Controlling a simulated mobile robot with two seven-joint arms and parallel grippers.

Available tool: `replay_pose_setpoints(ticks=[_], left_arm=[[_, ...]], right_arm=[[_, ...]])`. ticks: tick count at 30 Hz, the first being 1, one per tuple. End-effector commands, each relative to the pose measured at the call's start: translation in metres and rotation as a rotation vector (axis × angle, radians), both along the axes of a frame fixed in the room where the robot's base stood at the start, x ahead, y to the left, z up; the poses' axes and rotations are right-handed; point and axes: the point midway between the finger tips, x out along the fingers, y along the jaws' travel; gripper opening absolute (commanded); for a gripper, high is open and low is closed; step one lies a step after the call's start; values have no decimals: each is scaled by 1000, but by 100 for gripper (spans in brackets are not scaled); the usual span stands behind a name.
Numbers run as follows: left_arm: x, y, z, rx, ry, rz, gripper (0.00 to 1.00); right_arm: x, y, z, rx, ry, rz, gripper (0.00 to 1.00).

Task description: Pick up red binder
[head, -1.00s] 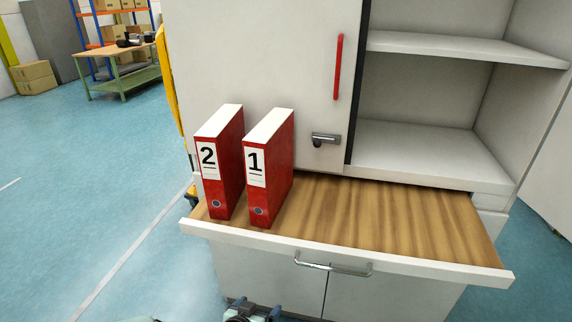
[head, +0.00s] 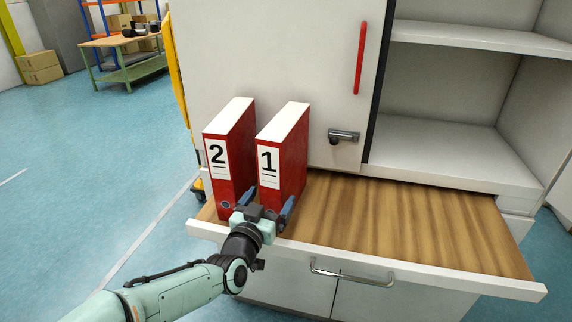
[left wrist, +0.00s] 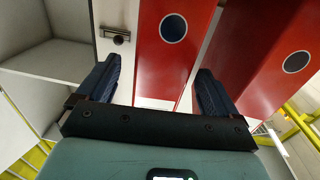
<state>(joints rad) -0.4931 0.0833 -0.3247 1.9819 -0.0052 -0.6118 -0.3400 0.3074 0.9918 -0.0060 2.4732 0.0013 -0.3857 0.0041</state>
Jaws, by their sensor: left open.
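Two red binders with white tops stand upright side by side on the pull-out wooden shelf, one labelled 2 (head: 229,150) and one labelled 1 (head: 283,150). My left gripper (head: 265,202) is open at the lower spine of binder 1, with one finger on each side of it. In the left wrist view, binder 1 (left wrist: 166,60) shows between the open blue fingers (left wrist: 157,88), and binder 2 (left wrist: 275,60) is to the right. The gripper hides the bottom of binder 1's spine in the head view. I cannot tell whether a finger touches a binder. My right gripper is out of view.
The wooden shelf (head: 400,224) has a white front edge and is clear right of the binders. Behind it is a cabinet door with a red handle (head: 360,58) and a latch (head: 343,136). Open shelves (head: 440,160) are at right. A drawer handle (head: 352,275) is below.

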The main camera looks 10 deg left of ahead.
Motion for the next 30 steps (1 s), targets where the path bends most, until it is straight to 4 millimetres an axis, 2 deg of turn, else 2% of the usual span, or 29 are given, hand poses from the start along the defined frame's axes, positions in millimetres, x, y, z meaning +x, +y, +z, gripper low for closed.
replay_pose_setpoints(ticks=[8, 12, 21, 26, 27, 29, 30], left_arm=[[33, -3, 13, 3, 1, 0, 94], [49, -4, 11, 2, 1, 0, 94], [53, -5, 11, 0, 1, 0, 94], [53, -5, 11, 0, 1, 0, 42], [53, -5, 11, 0, 1, 0, 28], [53, -5, 11, 0, 1, 0, 9], [53, -5, 14, -2, -9, 0, 6]], right_arm=[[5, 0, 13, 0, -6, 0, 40], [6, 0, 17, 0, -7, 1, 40], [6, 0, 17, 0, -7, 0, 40], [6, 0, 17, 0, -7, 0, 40], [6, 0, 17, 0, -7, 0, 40], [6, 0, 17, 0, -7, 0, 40], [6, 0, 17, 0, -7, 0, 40]])
